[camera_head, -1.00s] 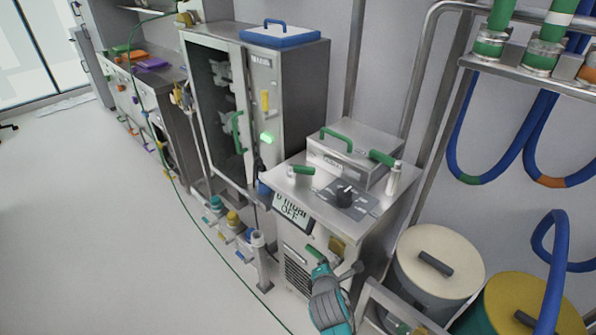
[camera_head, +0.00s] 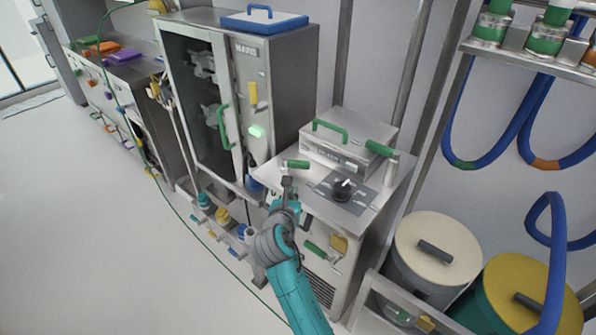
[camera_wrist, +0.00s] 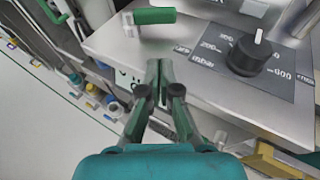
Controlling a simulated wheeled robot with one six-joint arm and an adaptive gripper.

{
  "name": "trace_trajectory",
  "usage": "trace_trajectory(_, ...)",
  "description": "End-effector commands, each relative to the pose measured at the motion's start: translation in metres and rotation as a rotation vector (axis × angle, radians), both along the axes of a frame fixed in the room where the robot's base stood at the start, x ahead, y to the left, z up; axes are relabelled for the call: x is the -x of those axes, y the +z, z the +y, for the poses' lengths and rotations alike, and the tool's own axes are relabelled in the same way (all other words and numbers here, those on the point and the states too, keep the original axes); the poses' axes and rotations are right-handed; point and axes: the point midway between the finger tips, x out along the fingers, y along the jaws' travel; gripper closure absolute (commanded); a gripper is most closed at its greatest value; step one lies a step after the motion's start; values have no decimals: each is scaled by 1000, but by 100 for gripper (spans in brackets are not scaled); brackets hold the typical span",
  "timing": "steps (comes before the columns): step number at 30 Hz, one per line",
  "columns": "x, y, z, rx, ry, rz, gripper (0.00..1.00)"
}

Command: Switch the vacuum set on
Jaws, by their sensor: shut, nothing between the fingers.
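The vacuum set (camera_head: 362,238) is a metal cabinet with a black dial (camera_head: 343,189) on a grey scale panel on its top. In the wrist view the dial (camera_wrist: 249,54) stands right of my gripper, with a white pointer mark. A green-handled valve (camera_head: 296,164) sits at the top's front left; it also shows in the wrist view (camera_wrist: 154,16), just beyond my fingertips. My gripper (camera_head: 287,185) is shut and empty at the cabinet's front top edge, apart from the dial. In the wrist view the fingers (camera_wrist: 159,66) are together. My arm mostly hides the front display.
A lidded box with a green handle (camera_head: 331,130) stands on the cabinet's back. A glass-doored oven (camera_head: 205,95) stands to the left. Drums with cream (camera_head: 438,240) and yellow (camera_head: 530,285) lids stand right. Open floor (camera_head: 110,250) lies left.

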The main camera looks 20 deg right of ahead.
Motion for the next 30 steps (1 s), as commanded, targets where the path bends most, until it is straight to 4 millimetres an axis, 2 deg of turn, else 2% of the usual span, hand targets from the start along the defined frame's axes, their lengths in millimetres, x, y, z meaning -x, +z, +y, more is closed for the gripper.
trace_trajectory(14, -75, -27, -35, -2, -3, 2, 100)
trace_trajectory(18, -95, -26, -43, -4, -2, 0, 100)
trace_trajectory(24, -110, -27, -49, -4, -1, -1, 100)
trace_trajectory(30, -113, -27, -50, -3, -1, 1, 100)
